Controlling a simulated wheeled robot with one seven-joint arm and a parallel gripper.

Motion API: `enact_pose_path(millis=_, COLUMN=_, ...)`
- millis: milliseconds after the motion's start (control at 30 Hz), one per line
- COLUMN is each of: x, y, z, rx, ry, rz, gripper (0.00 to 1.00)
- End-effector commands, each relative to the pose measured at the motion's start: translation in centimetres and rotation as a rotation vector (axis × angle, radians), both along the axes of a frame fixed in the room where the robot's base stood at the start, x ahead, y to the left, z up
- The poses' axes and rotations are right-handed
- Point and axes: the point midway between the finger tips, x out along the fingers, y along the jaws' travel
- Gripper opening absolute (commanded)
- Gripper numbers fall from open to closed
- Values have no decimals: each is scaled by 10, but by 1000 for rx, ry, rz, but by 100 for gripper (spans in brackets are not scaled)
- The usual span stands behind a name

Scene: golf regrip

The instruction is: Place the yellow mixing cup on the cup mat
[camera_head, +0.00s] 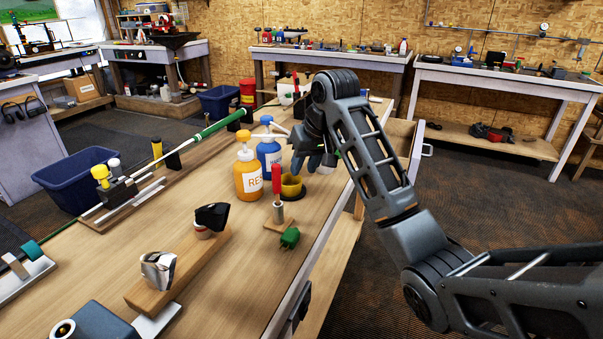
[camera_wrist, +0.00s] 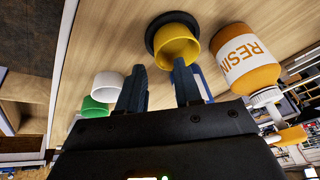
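The yellow mixing cup (camera_head: 291,186) stands upright on the bench beside the orange bottle. It shows in the wrist view (camera_wrist: 178,47) with its open rim towards the camera. The dark round cup mat (camera_head: 301,195) is under the cup; in the wrist view its black edge (camera_wrist: 160,22) shows around the cup's far side. The cup appears to rest on the mat. My gripper (camera_head: 313,168) is just above and beside the cup. In the wrist view my gripper (camera_wrist: 159,68) has its fingers apart with nothing between them; one fingertip overlaps the cup's near rim, and contact is unclear.
The orange resin bottle (camera_head: 248,177) and a blue bottle (camera_head: 268,150) stand left of the cup. A red-handled tool (camera_head: 277,182) stands in front. A white cup (camera_wrist: 107,86) and a green cup (camera_wrist: 93,107) are left of my fingers in the wrist view.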

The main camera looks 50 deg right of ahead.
Motion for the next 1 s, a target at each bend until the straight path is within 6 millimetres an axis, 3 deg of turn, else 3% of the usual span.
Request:
enact_pose_path(millis=133, x=-13, y=1, z=36, rx=-3, ry=-5, rz=0, gripper=34)
enact_pose_path(millis=300, x=-25, y=1, z=65, rx=-1, ry=1, rz=-3, gripper=34)
enact_pose_path(millis=533, x=-31, y=2, z=77, rx=-1, ry=1, rz=-2, gripper=34)
enact_pose_path(millis=1000, x=-32, y=3, z=77, rx=-1, ry=0, rz=0, gripper=34)
